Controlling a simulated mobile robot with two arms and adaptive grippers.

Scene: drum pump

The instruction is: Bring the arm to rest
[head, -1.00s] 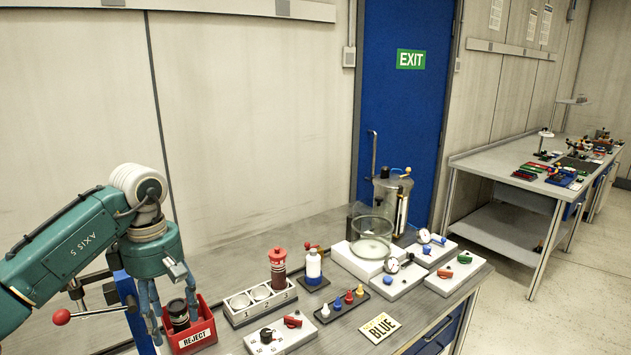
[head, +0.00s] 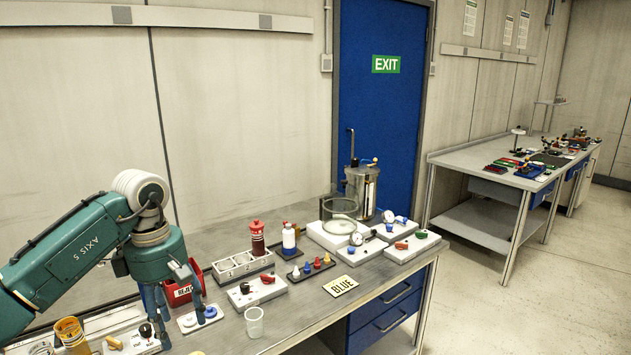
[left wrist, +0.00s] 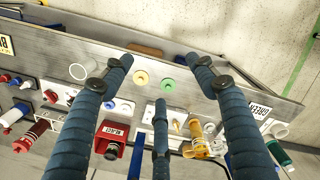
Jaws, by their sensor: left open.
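My left gripper (head: 182,328) hangs fingers-down at the left part of the workbench (head: 310,308), open, with nothing seen between its fingers. In the left wrist view its three blue-grey fingers (left wrist: 160,95) are spread apart over the bench. The red REJECT bin (head: 180,294) stands behind the fingers, partly hidden; the left wrist view shows a dark round item in the bin (left wrist: 112,133). My right gripper is not in view.
A clear cup (head: 254,322) stands right of the gripper near the front edge. An amber container (head: 70,333) is at the lower left. A white holder (head: 240,264), bottles, small coloured pegs and a BLUE card (head: 341,286) are further right. Free room lies above the bench.

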